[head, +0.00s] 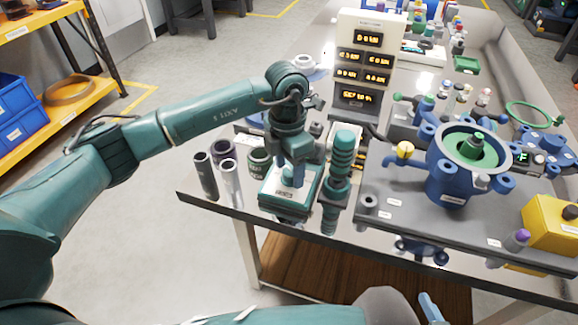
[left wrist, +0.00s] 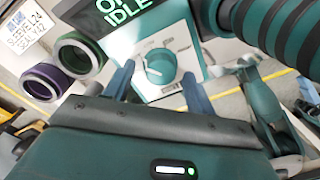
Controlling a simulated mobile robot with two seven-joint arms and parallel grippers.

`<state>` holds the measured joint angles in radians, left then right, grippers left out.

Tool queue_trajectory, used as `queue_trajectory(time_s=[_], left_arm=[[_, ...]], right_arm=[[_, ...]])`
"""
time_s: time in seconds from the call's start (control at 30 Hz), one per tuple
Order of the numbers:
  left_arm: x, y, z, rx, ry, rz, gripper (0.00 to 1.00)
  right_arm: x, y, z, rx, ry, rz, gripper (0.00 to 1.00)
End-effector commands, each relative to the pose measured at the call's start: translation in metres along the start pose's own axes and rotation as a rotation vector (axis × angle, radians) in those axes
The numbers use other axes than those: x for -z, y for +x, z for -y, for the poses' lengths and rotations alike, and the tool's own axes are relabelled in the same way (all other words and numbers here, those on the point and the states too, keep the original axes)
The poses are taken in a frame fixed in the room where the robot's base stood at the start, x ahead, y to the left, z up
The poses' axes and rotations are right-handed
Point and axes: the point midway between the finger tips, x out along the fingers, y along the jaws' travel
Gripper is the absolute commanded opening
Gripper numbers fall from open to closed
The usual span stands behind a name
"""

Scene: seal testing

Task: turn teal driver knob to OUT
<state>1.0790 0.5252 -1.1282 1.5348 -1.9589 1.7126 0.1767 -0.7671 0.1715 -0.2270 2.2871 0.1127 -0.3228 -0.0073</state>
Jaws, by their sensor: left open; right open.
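The teal driver knob (left wrist: 160,66) is a round dial on the white face of a teal box (head: 287,206) near the table's front edge. A lit screen (left wrist: 118,12) reading IDLE is next to it. The knob's labels are too blurred to read. My left gripper (head: 292,178) is above the box, pointing down. In the left wrist view the left gripper (left wrist: 158,88) is open, one blue finger on each side of the knob, with gaps visible. In the head view the arm hides the knob. My right gripper (head: 431,308) shows only partly at the bottom edge.
A ribbed teal cylinder (head: 342,160) stands right beside the box. Several tubes and rings, including a dark tube (head: 205,175), stand to its left. A blue flanged vessel (head: 452,180) stands on a grey plate (head: 400,215) to the right. A display tower (head: 368,60) is behind.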

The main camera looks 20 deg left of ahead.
Motion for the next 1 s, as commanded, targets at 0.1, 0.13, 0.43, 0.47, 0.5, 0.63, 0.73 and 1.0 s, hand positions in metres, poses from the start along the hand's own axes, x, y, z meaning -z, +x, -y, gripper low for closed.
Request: queue_trajectory(time_s=[0.1,0.13,0.43,0.47,0.5,0.63,0.73,1.0], left_arm=[[-0.0001,0.0026,0.0001,0.000,0.000,0.000,0.55],[-0.0001,0.0027,0.0001,0.000,0.000,0.000,0.55],[-0.0001,0.0024,0.0000,0.000,0.000,0.000,0.44],[-0.0001,0.0024,0.0000,0.000,0.000,0.000,0.41],[-0.0001,0.0024,0.0000,0.000,0.000,0.000,0.38],[-0.0001,0.0023,0.0000,0.000,0.000,0.000,0.28],[-0.0001,0.0022,0.0000,0.000,0.000,0.000,0.19],[0.0000,0.0021,0.0000,0.000,-0.008,0.001,0.11]], right_arm=[[0.0008,-0.0001,-0.0002,0.000,-0.001,-0.002,0.44],[0.0009,-0.0001,-0.0002,0.000,-0.001,-0.002,0.44],[0.0015,0.0000,-0.0003,0.000,-0.002,-0.004,0.44],[0.0016,0.0000,-0.0003,0.000,-0.002,-0.004,0.44],[0.0017,0.0001,-0.0003,0.000,-0.002,-0.005,0.44],[0.0024,0.0004,-0.0004,0.000,-0.002,-0.006,0.44],[0.0027,0.0005,-0.0005,0.000,-0.003,-0.007,0.44],[0.0030,0.0005,-0.0003,0.000,-0.003,-0.007,0.44]])
